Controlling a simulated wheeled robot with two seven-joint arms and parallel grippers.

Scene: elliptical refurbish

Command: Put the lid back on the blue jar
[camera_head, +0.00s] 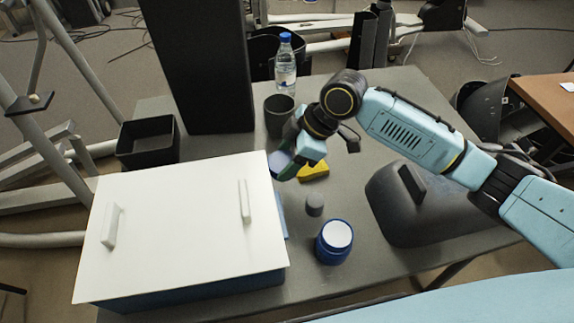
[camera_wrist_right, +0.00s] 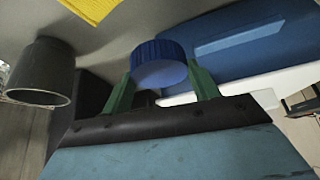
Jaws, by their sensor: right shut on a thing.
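The blue jar (camera_head: 325,254) stands upright on the grey table, in front of and to the right of the white-topped box. Its top is white and no blue lid sits on it. My right gripper (camera_head: 284,167) is above the table near the box's right edge, behind and left of the jar. In the right wrist view, its green fingers (camera_wrist_right: 163,76) are shut on a ribbed blue lid (camera_wrist_right: 157,60). The lid is partly hidden in the head view. My left gripper is not in view.
A large box with a white top (camera_head: 175,220) fills the table's left. A small grey cylinder (camera_head: 315,205) and a dark grey bulky object (camera_head: 410,215) stand near the jar. A yellow object (camera_head: 316,171), dark cup (camera_head: 279,118) and water bottle (camera_head: 285,70) are farther back.

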